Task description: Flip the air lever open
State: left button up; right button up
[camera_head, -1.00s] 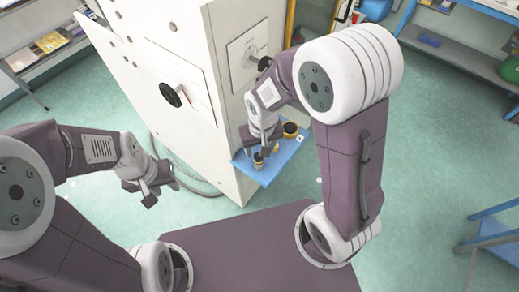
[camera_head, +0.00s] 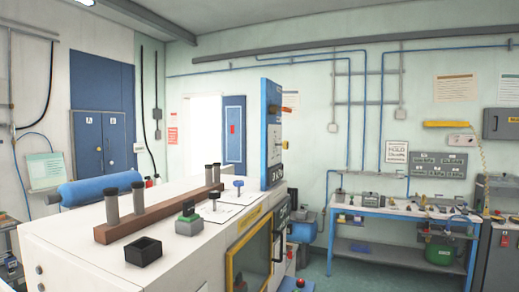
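I cannot tell for certain which part is the air lever. A yellow lever-like bar (camera_head: 448,124) lies level on the right wall, above a grey box, with a yellow coiled hose hanging at its right. A small orange handle (camera_head: 290,109) sticks out from the blue-edged upright panel (camera_head: 272,135) on the white machine. Blue pipes (camera_head: 363,120) run along the wall. Neither of my grippers is in view.
The white machine (camera_head: 75,245) fills the lower left, with a brown bar, black posts and a green-black button box (camera_head: 189,221) on top. A blue-framed workbench (camera_head: 400,215) with small parts stands along the right wall. Green floor shows between them.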

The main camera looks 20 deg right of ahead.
aim_at(284, 109)
jog(key=z, duration=1.05)
jog(key=i+l+z, duration=0.5)
jog(key=i+l, duration=0.25)
jog(key=i+l+z, duration=0.1)
jog(key=i+l, duration=0.2)
jog(key=i, duration=0.25)
jog(key=i+l+z, duration=0.1)
jog(key=i+l, duration=0.2)
jog(key=i, duration=0.15)
